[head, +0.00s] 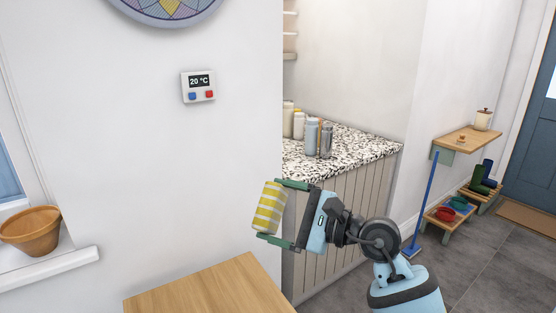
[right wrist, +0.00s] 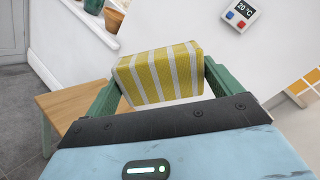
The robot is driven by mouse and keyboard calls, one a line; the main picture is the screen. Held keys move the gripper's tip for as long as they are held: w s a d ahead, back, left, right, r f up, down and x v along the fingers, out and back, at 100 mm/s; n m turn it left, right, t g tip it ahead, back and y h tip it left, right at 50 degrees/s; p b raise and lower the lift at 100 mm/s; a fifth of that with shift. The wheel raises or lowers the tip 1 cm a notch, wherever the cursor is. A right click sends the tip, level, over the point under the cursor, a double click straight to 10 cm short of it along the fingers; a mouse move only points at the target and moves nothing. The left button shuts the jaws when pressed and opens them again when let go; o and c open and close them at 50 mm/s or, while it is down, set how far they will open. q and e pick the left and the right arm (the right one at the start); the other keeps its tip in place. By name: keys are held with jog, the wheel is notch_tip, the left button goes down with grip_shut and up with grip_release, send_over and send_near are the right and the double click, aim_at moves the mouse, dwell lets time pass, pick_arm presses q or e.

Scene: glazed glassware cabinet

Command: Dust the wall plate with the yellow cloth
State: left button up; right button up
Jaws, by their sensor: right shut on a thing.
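My right gripper (head: 267,209) is shut on the yellow cloth (head: 271,212), a thick block with yellow and white stripes. The gripper holds it in the air in front of the white wall, near the wall's right edge. In the right wrist view the cloth (right wrist: 160,75) sits between the two green fingers. A round plate (head: 168,8) with a patterned, coloured centre and blue-grey rim hangs on the wall at the top; its upper part is cut off. The cloth is well below and to the right of it. My left gripper is out of view.
A thermostat (head: 198,86) is on the wall below the plate. A wooden table (head: 210,290) stands below. A terracotta pot (head: 31,230) sits on the sill at left. Bottles and jars (head: 311,135) stand on a speckled counter (head: 345,146). A blue-handled broom (head: 424,205) leans at right.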

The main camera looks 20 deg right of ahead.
jog(key=s+d+f+m+t+h, duration=0.3)
jog(key=s+f, duration=0.5)
jog(key=f, duration=0.5)
jog(key=shift+s+d+f+h, duration=0.2)
jog(key=shift+d+f+h, duration=0.1)
jog(key=shift+d+h, duration=0.4)
